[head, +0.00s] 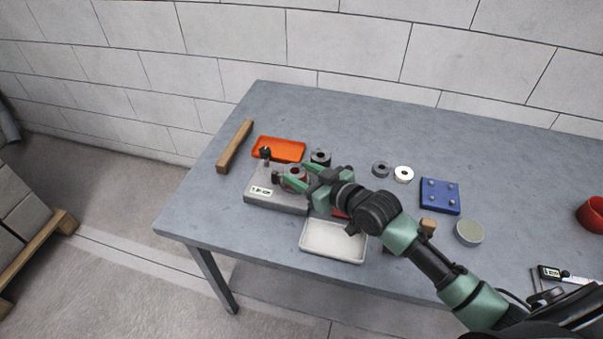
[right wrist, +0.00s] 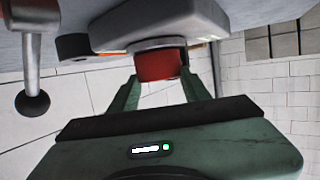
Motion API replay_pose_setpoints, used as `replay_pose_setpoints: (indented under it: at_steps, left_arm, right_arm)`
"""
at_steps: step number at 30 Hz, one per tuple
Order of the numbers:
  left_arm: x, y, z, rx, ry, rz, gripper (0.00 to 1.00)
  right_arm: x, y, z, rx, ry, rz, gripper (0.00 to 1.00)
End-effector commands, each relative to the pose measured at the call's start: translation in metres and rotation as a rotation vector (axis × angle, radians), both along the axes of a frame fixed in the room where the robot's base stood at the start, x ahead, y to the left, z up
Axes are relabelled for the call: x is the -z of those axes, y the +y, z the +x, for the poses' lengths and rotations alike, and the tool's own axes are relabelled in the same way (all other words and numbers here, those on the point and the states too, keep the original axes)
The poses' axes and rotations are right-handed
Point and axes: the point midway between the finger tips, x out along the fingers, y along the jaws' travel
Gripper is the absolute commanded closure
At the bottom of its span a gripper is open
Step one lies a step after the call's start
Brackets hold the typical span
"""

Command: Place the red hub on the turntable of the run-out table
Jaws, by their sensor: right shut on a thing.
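The run-out table (head: 262,192) is a grey block with a white label, near the left end of the workbench. My right gripper (head: 292,179) is over it, its green fingers shut on the red hub (head: 294,171). In the right wrist view the red hub (right wrist: 160,66) sits between the fingertips, against a round grey disc (right wrist: 156,44) that looks like the turntable. Whether the hub rests fully on it or is slightly apart, I cannot tell. The fingers hide part of the turntable in the head view. My left gripper is not in view.
An orange tray (head: 278,149) and a wooden bar (head: 235,146) lie behind and left. A dark ring-shaped part (head: 320,158) is close behind my gripper. A white tray (head: 333,241) lies in front.

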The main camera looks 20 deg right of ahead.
Motion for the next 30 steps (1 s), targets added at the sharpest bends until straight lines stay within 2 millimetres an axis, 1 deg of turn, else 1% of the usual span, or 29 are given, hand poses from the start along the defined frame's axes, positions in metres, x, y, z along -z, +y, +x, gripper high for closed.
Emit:
replay_pose_setpoints:
  at_steps: [4,8,9,10,11,19,22,26,30]
  left_arm:
    - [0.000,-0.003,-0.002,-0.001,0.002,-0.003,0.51]
    - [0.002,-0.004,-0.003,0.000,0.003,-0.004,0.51]
    - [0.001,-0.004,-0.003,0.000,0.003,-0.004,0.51]
    - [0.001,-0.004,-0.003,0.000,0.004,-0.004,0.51]
    - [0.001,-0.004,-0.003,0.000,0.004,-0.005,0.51]
    - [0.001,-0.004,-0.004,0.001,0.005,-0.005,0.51]
    - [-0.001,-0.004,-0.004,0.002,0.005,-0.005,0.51]
    - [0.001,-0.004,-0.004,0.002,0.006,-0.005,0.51]
    - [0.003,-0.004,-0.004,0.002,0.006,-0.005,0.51]
  right_arm:
    - [-0.003,0.000,0.001,0.000,-0.005,0.002,1.00]
    - [0.001,0.000,0.001,0.000,-0.004,0.002,1.00]
    - [0.002,0.000,0.000,0.000,0.000,0.001,0.44]
    - [0.002,0.000,0.000,0.000,0.000,0.001,0.36]
    - [0.002,0.000,0.000,0.000,0.000,0.001,0.31]
    - [0.002,0.000,0.000,0.000,0.000,0.001,0.31]
    - [-0.003,0.000,0.000,0.000,-0.001,0.001,0.31]
    - [-0.004,-0.007,-0.015,0.001,0.001,-0.001,0.31]
    - [-0.012,-0.019,-0.041,0.000,0.002,-0.002,0.31]
